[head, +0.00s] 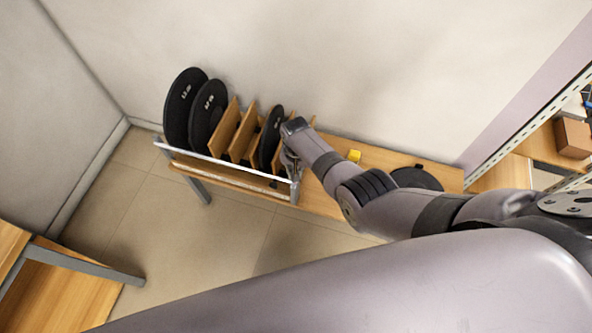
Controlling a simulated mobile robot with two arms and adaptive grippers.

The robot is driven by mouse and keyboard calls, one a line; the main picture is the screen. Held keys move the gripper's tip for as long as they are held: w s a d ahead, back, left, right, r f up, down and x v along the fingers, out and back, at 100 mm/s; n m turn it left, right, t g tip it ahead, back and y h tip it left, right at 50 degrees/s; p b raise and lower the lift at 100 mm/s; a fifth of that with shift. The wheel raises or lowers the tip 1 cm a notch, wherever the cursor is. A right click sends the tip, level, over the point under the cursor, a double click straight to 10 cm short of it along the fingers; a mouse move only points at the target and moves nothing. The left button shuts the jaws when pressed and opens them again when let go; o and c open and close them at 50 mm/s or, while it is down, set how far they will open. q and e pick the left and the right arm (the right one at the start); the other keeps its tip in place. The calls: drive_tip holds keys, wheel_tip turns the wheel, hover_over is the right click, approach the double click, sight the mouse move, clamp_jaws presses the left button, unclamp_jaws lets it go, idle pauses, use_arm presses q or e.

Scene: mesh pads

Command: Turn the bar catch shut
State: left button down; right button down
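A white bar (225,164) runs across the front of a wooden rack that holds black discs. Its right end meets a grey upright (295,192). My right gripper (289,164) is at that right end, just behind and above the bar; whether it touches the bar cannot be told. Its fingers are small, dark and partly hidden by the wrist, so their opening does not show. The bar catch cannot be made out clearly; the area around the gripper is crowded. My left gripper is not in view.
Large black discs (182,108) and wooden dividers (224,128) stand in the rack. A small yellow object (354,155) and a flat black disc (417,178) lie on the wooden bench (450,179) to the right. A shelf with a brown box (573,138) stands far right.

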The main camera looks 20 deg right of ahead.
drive_tip(key=shift+m, duration=0.4)
drive_tip(key=c, duration=1.7)
unclamp_jaws()
drive_tip(key=shift+r, duration=0.15)
wheel_tip(320, 180, up, 12)
drive_tip(key=shift+f, duration=0.15)
